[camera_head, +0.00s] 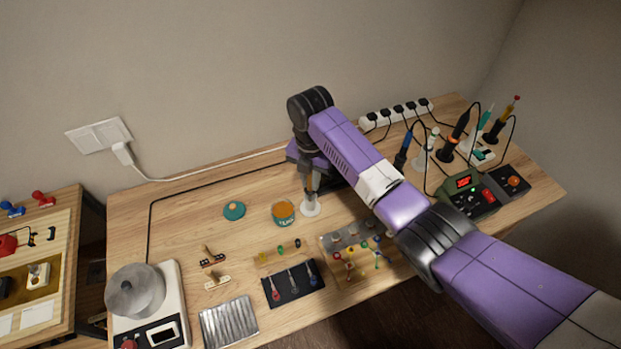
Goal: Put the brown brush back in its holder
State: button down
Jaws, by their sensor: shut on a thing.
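My gripper (308,172) points straight down over the middle of the workbench, below the dark wrist. It is shut on the brown brush (309,186), of which only a small upright piece shows under the fingers. Directly below stands a small white holder (311,208) with a round base on the wood. The brush's lower end meets or overlaps the holder's top in this view. I cannot tell whether it is inside the holder or just above it. My arm and wrist hide part of the area behind.
An open tin with orange contents (283,213) stands close left of the holder, with a teal lid (234,211) farther left. A colourful parts tray (353,255) and a dark tool mat (292,283) lie in front. Soldering tools (455,135) stand at right.

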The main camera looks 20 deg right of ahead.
jog(key=shift+f, duration=0.3)
jog(key=shift+f, duration=0.25)
jog(key=shift+f, duration=0.1)
dwell(0.4)
jog(key=shift+f+b, duration=0.65)
jog(key=shift+f, duration=0.1)
jog(key=c, duration=1.3)
grip_release()
jog(key=shift+o, duration=0.3)
